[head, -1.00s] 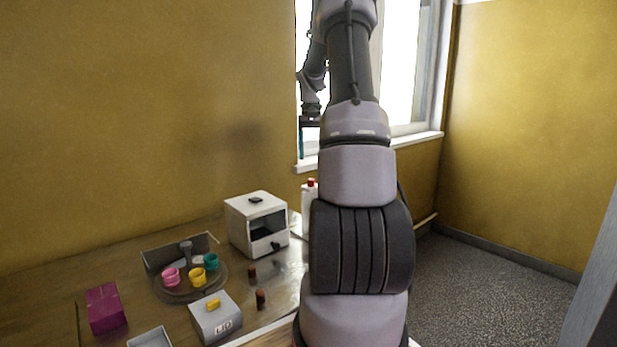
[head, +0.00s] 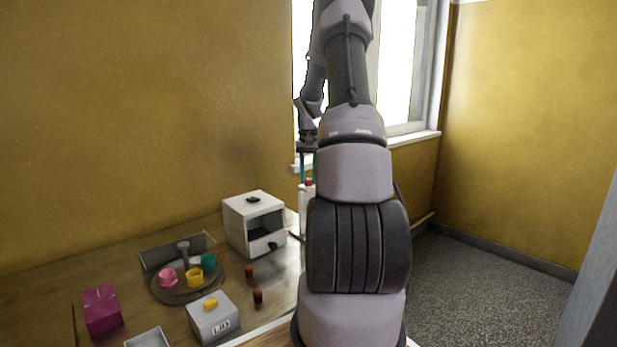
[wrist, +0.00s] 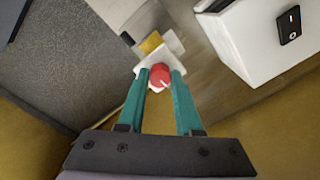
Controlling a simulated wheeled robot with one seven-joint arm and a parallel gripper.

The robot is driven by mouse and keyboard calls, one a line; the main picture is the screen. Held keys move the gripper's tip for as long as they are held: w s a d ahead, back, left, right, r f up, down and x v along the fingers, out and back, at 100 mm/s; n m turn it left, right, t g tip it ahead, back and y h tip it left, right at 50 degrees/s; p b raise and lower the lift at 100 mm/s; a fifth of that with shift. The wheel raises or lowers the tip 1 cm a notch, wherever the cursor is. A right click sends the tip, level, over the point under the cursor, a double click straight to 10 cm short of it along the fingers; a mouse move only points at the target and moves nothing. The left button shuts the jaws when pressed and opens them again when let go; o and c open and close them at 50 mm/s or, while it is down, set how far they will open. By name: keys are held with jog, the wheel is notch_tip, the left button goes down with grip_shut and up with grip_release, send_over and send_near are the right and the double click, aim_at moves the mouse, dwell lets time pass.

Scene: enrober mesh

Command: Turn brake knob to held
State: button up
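A red round knob (wrist: 160,75) with a small white mark sits on a white housing (wrist: 172,50) in the wrist view. In the head view the red knob (head: 308,183) tops a white upright unit (head: 307,205), partly hidden behind my arm. I take this red knob to be the brake knob; no label reads clearly. My gripper (wrist: 159,78) is open, its two teal fingers pointing down over the knob. The fingertips appear on either side of it, apart from each other. I cannot tell whether they touch it.
A white box with a dark opening (head: 240,212) stands close to the left of the knob unit. A round tray (head: 178,294) with coloured cups, a grey lidded box (head: 203,323), a magenta box (head: 101,310) and small brown cylinders (head: 258,297) share the table.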

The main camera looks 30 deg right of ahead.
jog(key=shift+m, duration=0.3)
grip_shut()
jog(key=m, duration=0.3)
jog(key=shift+m, duration=0.3)
jog(key=m, duration=0.4)
jog(key=shift+m, duration=0.3)
jog(key=m, duration=0.9)
jog(key=o, duration=1)
grip_release()
